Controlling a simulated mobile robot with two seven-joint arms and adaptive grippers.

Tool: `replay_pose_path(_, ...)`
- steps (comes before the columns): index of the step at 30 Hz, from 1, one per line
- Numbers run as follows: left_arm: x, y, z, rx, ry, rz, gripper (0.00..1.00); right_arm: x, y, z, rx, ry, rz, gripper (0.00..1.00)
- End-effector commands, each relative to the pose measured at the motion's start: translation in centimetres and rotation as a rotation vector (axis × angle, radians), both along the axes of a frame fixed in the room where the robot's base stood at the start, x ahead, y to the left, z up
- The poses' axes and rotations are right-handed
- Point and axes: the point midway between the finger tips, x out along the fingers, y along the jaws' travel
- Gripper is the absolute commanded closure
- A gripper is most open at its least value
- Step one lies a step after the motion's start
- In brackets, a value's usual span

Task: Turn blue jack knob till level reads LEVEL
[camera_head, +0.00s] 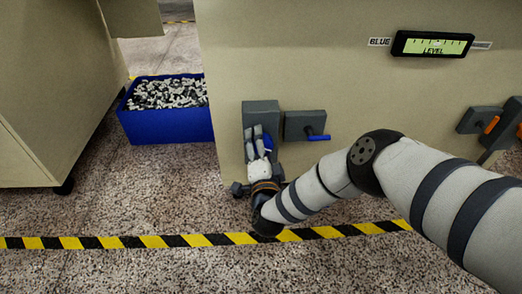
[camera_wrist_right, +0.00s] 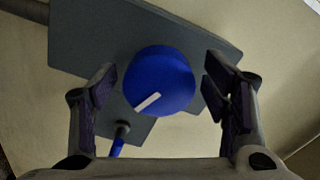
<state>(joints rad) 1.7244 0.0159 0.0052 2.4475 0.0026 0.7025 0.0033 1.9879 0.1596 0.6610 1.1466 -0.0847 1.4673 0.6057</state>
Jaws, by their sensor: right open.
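The blue jack knob (camera_wrist_right: 160,80), round with a white index mark towards its lower left, faces the right wrist camera on a grey block. My right gripper (camera_wrist_right: 158,88) is open, with one finger on each side of the knob and visible gaps between. In the head view the gripper (camera_head: 259,142) is at the grey jack block (camera_head: 261,107), hiding most of the knob. My left gripper is out of view.
A grey block with a blue lever (camera_head: 317,137) is just right of the jack. A block with an orange lever (camera_head: 490,124) is farther right. A blue bin (camera_head: 170,128) of small parts stands left. Striped tape (camera_head: 155,241) crosses the floor.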

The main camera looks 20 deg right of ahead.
Motion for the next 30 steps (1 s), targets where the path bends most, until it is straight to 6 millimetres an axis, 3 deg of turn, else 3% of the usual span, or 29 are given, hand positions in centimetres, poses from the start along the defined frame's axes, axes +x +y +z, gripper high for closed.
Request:
replay_pose_path(9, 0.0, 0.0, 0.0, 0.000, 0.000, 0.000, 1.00, -7.5, 2.3, -0.1, 0.001, 0.005, 0.005, 0.31)
replay_pose_path(15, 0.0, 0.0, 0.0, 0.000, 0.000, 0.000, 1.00, -10.7, 3.2, 0.0, 0.001, 0.003, 0.004, 0.31)
replay_pose_path(26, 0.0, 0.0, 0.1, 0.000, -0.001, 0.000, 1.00, -11.0, 3.3, 0.3, -0.016, 0.012, 0.007, 0.31)
replay_pose_path(30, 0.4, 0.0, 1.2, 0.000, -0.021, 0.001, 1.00, -9.8, 3.0, 3.2, -0.342, 0.240, 0.092, 0.31)
